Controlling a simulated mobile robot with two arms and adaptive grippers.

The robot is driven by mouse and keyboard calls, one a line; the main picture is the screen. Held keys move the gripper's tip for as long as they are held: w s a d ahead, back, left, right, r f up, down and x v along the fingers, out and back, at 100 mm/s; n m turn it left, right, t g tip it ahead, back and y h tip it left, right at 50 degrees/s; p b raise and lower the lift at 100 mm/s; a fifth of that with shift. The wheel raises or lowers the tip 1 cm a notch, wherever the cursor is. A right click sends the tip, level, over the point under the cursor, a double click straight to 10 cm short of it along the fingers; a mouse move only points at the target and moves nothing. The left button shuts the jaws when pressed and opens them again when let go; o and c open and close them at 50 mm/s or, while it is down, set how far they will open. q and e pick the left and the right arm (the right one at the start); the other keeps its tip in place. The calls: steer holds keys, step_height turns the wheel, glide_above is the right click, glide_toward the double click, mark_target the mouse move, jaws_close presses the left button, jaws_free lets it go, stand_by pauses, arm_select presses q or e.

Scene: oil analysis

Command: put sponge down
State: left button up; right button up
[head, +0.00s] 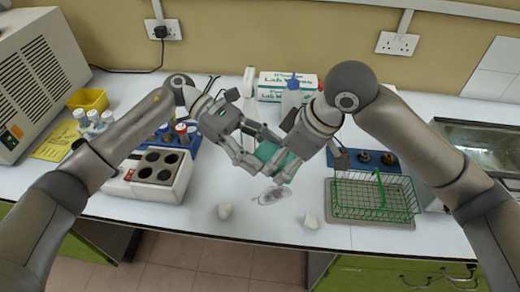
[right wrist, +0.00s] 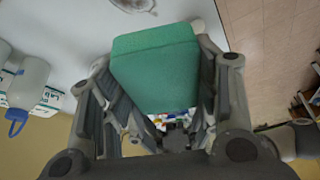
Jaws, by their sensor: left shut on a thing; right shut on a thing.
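A green sponge (head: 268,152) is held above the middle of the white table. In the right wrist view the sponge (right wrist: 155,65) fills the space between the fingers of my right gripper (right wrist: 160,95). My right gripper (head: 283,165) is shut on it. My left gripper (head: 255,150) comes from the other side, its fingers along the sponge's left end, and it appears shut on the sponge too. The grippers are close together and hide part of the sponge in the head view.
Below the sponge lie a clear dish (head: 273,196) and two white lumps (head: 225,211) (head: 311,221). A green wire basket (head: 372,198) stands at right. A block with dark wells (head: 155,172) stands at left. Wash bottles (head: 291,98) and a box (head: 270,80) stand behind. The front middle is mostly clear.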

arm_select(q)
steer(key=shift+s+d, duration=0.1)
steer(key=shift+c, duration=0.5)
arm_select(e)
steer(key=shift+a, duration=0.1)
arm_select(q)
steer(key=shift+c, duration=0.3)
arm_select(e)
steer(key=o, duration=1)
steer(key=shift+r, duration=0.1)
arm_select(q)
steer(key=shift+s+f, duration=0.1)
arm_select(e)
steer(key=shift+w, duration=0.1)
steer(key=shift+r, duration=0.1)
